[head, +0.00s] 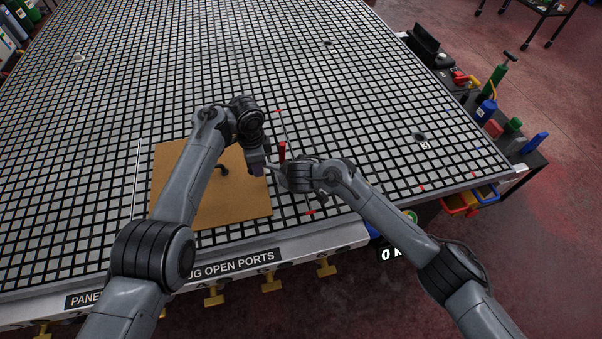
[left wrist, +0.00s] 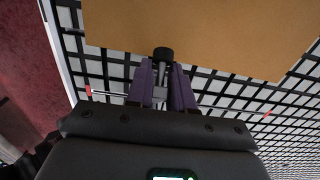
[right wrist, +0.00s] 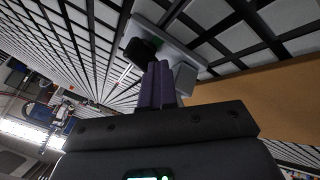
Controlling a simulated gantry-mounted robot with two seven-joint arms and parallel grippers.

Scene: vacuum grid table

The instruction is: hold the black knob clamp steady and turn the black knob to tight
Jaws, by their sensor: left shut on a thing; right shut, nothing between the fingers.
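The black knob clamp has a grey body and a round black knob. In the left wrist view its black knob (left wrist: 163,53) shows just past my left fingertips, and the grey body (left wrist: 160,94) lies between the fingers. My left gripper (head: 264,167) is shut on the clamp beside the tan board. My right gripper (head: 284,176) is shut with nothing between its fingers, close to the left one. In the right wrist view its fingertips (right wrist: 160,72) are just beside the black knob (right wrist: 140,50) and the grey body (right wrist: 184,77). Contact there is unclear. In the head view my grippers hide the clamp.
The tan board (head: 240,207) lies on the gridded table (head: 350,110), with a small dark fitting (head: 222,169) on it. A red upright piece (head: 282,150) stands near the grippers. A side cart (head: 525,155) with bottles is at the right. The far table is mostly clear.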

